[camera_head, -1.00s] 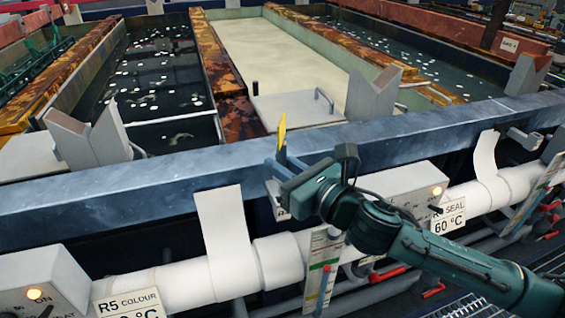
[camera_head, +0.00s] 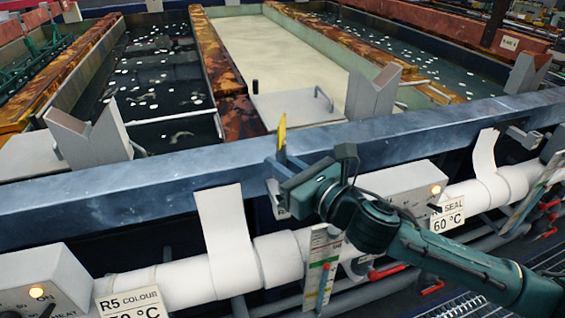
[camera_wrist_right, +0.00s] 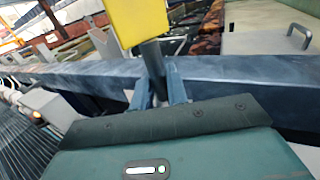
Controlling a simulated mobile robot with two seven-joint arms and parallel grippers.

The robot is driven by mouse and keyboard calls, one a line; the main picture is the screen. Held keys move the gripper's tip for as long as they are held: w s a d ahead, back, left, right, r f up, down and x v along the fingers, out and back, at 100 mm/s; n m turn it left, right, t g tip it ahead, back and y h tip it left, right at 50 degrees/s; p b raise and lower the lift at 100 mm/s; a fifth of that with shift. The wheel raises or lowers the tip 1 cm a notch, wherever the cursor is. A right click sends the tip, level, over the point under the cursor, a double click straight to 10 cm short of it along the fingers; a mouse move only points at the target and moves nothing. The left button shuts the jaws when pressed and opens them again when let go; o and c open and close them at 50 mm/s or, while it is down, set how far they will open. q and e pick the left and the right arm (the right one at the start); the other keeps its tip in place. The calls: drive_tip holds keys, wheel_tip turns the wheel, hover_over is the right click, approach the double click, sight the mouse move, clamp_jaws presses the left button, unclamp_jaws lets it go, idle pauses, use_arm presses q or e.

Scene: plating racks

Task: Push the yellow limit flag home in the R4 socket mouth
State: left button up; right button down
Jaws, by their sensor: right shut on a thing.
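The yellow limit flag (camera_head: 281,135) stands upright at the tip of my right gripper (camera_head: 279,164), in front of the blue-grey tank rail (camera_head: 120,185). In the right wrist view the flag is a yellow plate (camera_wrist_right: 138,20) on a dark stem (camera_wrist_right: 153,58). The two blue-grey fingers of the right gripper (camera_wrist_right: 160,92) are shut around the lower stem. I cannot make out the R4 socket mouth; whether the stem's lower end touches anything is hidden. My left gripper is not in view.
Grey V-shaped saddles (camera_head: 90,140) and (camera_head: 373,92) rise behind the rail. A flat grey plate with a handle (camera_head: 290,106) lies by the pale tank. White lagged pipe (camera_head: 225,240), control boxes (camera_head: 400,187) and label plates (camera_head: 130,303) crowd the front below the rail.

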use_arm(q)
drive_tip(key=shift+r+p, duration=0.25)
drive_tip(key=shift+p, duration=0.05)
use_arm(e)
drive_tip(key=shift+r, duration=0.1)
